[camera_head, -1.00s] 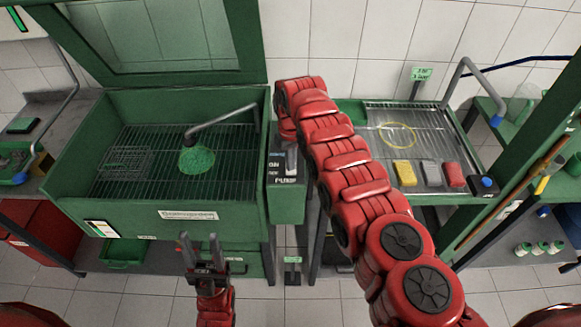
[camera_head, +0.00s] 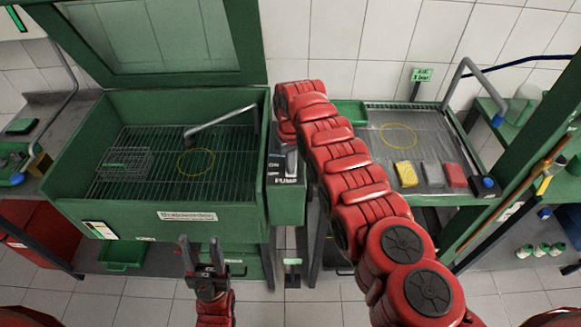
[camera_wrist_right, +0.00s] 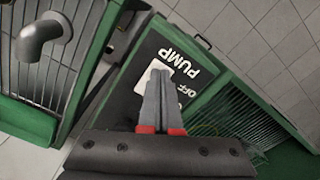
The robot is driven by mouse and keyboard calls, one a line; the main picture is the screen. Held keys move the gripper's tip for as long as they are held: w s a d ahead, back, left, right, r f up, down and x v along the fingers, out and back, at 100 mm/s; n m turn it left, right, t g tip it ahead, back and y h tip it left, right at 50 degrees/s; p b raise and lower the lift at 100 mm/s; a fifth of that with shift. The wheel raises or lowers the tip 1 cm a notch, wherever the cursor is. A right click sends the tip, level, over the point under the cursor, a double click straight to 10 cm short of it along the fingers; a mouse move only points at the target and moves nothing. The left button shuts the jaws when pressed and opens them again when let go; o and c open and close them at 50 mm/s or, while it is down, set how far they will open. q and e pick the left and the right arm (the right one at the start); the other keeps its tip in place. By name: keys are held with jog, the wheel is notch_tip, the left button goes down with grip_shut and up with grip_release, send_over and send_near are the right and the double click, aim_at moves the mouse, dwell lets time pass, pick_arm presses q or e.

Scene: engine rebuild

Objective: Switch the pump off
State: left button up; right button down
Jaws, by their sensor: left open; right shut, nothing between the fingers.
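The pump switch box (camera_head: 287,205) is green with a dark top marked ON and PUMP, and stands at the right side of the green wash basin (camera_head: 130,222). In the right wrist view its dark panel (camera_wrist_right: 143,52) shows PUMP and OFF lettering and part of a white plate. My right gripper (camera_wrist_right: 159,75) is shut and empty, its fingertips over that plate. The fingers hide the switch lever, so its position and any contact are unclear. The spout (camera_head: 222,121) in the basin shows no green fluid below it. My left gripper (camera_head: 201,240) is open and empty in front of the basin.
A wire basket (camera_head: 124,163) and a yellow ring (camera_head: 196,162) are on the basin's grate. The raised green lid (camera_head: 160,40) is behind. To the right, a metal-topped bench (camera_head: 440,135) holds yellow (camera_head: 406,174), grey (camera_head: 432,174) and red (camera_head: 455,175) blocks.

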jog(key=shift+w+r+p, duration=0.15)
jog(key=shift+r+p, duration=0.45)
jog(key=shift+r, duration=0.1)
notch_tip(320, 180, up, 3)
jog(key=shift+r+p, duration=0.1)
jog(key=shift+p, duration=0.95)
notch_tip(320, 180, up, 2)
jog(key=shift+r+p, duration=0.1)
jog(key=shift+p, duration=0.3)
